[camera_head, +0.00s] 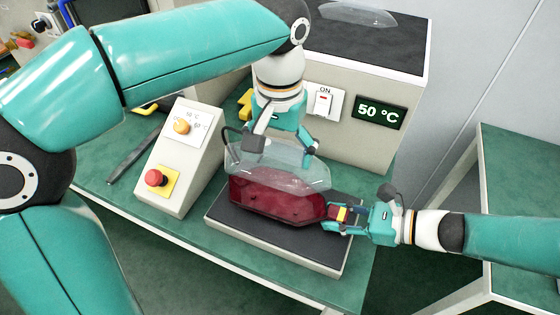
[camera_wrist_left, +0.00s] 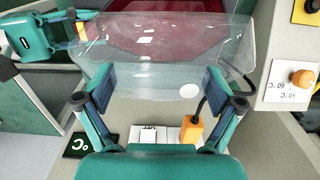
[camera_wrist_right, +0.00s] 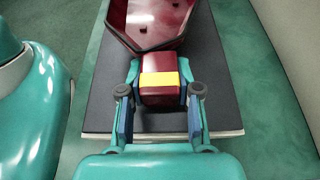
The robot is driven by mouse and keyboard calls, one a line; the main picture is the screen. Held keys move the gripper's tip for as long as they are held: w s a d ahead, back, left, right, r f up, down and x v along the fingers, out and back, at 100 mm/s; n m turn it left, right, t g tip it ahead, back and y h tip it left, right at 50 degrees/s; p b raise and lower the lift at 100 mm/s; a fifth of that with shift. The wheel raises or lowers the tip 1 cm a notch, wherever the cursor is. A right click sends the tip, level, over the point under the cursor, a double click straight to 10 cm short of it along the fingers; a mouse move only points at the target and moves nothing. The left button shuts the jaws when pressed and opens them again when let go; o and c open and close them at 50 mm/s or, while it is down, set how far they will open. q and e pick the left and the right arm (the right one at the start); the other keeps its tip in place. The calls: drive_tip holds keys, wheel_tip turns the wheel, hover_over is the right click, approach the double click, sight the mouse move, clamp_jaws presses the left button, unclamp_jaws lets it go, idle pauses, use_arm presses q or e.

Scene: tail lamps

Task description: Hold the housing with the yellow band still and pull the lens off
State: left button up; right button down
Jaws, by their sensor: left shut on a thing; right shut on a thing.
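The dark red housing (camera_head: 277,195) lies on a black-topped pad (camera_head: 270,238). Its end with the yellow band (camera_wrist_right: 159,79) is between the fingers of my right gripper (camera_wrist_right: 160,110), which is shut on it. The clear lens (camera_head: 285,165) is above the housing and tilted, its far edge raised. My left gripper (camera_wrist_left: 160,90) is shut on the lens, which spans between its fingers in the left wrist view (camera_wrist_left: 165,50). The red inside of the housing shows below the lens. Whether the lens still touches the housing along its near edge I cannot tell.
A heater box (camera_head: 365,135) with a 50 °C display and an ON switch stands behind; another clear lens (camera_head: 358,14) lies on its dark top. A sloped control box (camera_head: 178,160) with orange and red knobs stands left. A dark tool (camera_head: 135,158) lies on the green bench.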

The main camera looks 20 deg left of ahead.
drive_tip(key=c, duration=0.7)
unclamp_jaws()
drive_tip(key=shift+v, duration=5.95)
